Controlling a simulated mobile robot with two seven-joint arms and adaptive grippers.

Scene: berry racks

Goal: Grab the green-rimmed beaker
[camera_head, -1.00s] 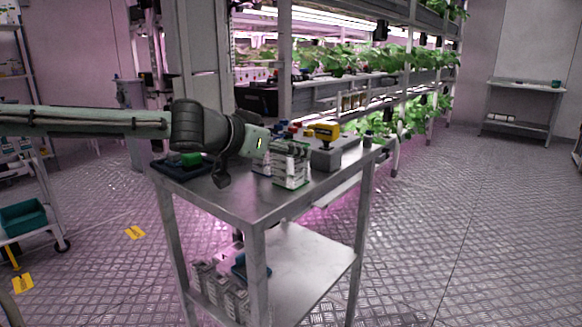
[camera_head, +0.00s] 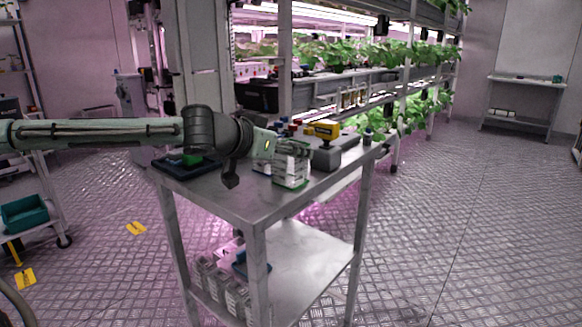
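I cannot make out a green-rimmed beaker for certain. A small dark, cup-like thing (camera_head: 367,136) stands at the far right corner of the metal cart (camera_head: 245,205); its rim is too small to read. A tiny teal item (camera_head: 557,78) on the distant table is also too small to tell. My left arm reaches in from the left over the cart. Its gripper end (camera_head: 264,144) is beside a white and grey rack-like stack with a green base (camera_head: 291,167). Its fingers are not distinct, and I cannot tell whether they touch the stack. My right gripper is out of view.
A dark tray (camera_head: 165,164) with a green item is on the cart's left, partly behind my arm. A yellow-topped grey device (camera_head: 326,145) stands right of the stack. Plant racks (camera_head: 345,95) rise behind. A teal bin (camera_head: 25,214) is at left. Floor at right is clear.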

